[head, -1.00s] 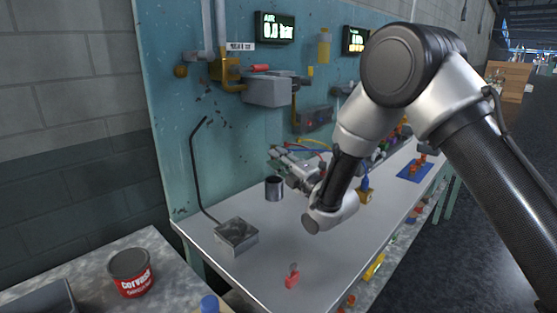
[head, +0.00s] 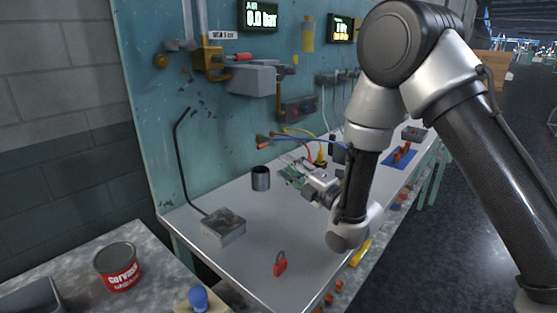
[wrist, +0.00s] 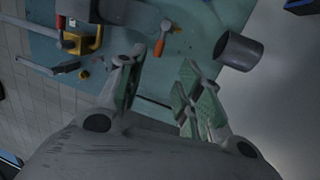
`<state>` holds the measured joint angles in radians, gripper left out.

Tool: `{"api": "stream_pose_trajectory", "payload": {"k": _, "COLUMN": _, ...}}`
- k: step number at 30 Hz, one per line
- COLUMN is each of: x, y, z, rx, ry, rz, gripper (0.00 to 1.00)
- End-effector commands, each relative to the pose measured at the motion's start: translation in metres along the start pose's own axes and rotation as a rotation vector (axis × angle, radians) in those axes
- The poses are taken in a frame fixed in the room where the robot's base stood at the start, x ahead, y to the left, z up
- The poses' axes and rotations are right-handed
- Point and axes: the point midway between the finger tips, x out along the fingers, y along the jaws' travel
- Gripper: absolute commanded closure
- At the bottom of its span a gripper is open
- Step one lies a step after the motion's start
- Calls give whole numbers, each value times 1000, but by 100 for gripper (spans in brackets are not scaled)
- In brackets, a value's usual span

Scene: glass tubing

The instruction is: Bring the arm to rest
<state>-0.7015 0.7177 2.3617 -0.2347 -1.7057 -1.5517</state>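My arm reaches in from the right over the pale workbench (head: 225,262), bent at a high elbow, with the wrist low over the bench. My gripper (head: 293,174) points left and back toward the teal wall panel. In the wrist view my gripper (wrist: 162,66) shows two green-padded fingers standing well apart with nothing between them. A dark grey metal cup (head: 261,179) stands on the bench just left of the gripper in the head view. In the wrist view this cup (wrist: 238,51) shows to the right of the fingers, apart from them.
A grey metal block (head: 224,228) with a bent black rod stands at the bench's left end. A red padlock (head: 280,265) lies near the front edge. Cables lie behind the gripper; a blue mat (head: 399,158) is farther right. A red can (head: 118,267) stands on the side table.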

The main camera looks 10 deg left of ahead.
Motion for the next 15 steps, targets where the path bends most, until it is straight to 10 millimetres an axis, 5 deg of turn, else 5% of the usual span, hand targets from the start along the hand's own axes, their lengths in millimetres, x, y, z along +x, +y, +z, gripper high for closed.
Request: {"api": "stream_pose_trajectory", "payload": {"k": 15, "x": -8, "y": 5, "z": 7, "rx": 12, "ry": -13, "rz": -14, "gripper": 65}}
